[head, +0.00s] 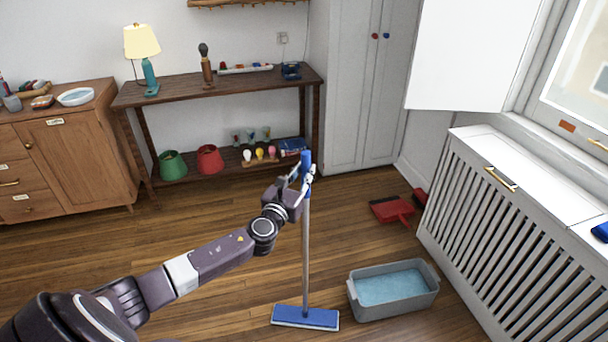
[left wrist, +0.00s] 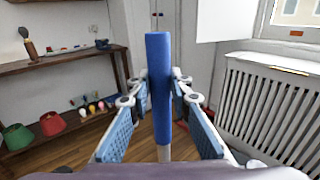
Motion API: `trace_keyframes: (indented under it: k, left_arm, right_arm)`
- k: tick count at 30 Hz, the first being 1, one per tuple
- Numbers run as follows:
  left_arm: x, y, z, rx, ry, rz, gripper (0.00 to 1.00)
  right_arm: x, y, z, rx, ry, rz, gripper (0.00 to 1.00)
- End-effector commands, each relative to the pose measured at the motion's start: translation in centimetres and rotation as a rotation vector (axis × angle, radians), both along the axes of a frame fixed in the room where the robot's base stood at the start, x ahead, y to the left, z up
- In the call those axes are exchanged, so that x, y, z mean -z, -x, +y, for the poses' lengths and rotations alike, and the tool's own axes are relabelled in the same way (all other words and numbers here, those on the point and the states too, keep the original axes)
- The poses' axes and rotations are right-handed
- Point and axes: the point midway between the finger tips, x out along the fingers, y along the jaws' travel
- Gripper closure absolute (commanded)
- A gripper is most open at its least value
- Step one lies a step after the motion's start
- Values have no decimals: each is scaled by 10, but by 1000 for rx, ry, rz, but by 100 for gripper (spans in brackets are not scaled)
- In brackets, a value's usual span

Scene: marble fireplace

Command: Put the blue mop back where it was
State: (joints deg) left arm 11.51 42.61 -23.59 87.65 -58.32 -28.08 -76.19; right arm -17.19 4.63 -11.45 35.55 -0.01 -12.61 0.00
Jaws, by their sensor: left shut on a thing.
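The blue mop (head: 306,240) stands upright, with its flat blue head (head: 305,317) low at the floor and its blue grip at the top. I cannot tell whether the head touches the floor. My left gripper (head: 305,180) is shut on the mop's upper handle. In the left wrist view the blue grip (left wrist: 158,85) rises between the two finger pads of my left gripper (left wrist: 160,125). My right gripper is not in view.
A grey tub of water (head: 352,302) stands just right of the mop head. A red dustpan (head: 391,209) lies behind it. A slatted white radiator cover (head: 490,245) lines the right. A wooden shelf table (head: 215,84) and cabinet (head: 70,150) stand at the back. Floor at left is clear.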

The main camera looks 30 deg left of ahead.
Motion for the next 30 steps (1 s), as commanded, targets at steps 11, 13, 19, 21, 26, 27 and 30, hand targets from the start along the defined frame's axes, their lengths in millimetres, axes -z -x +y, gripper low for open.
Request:
trace_keyframes:
  k: [11,13,19,21,26,27,30]
  left_arm:
    - [1,0,0,0,-1,2,67]
    - [1,0,0,0,-1,2,64]
    - [1,0,0,0,-1,1,64]
    - [-1,0,0,0,-1,1,64]
    - [1,13,-2,0,-2,4,64]
    - [2,19,-4,1,-2,5,64]
    - [2,36,-8,2,-2,6,64]
  right_arm:
    - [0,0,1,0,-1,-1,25]
    - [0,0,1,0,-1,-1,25]
    - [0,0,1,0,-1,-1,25]
    - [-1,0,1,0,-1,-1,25]
    - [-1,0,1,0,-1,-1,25]
    - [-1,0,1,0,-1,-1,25]
    - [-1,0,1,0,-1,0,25]
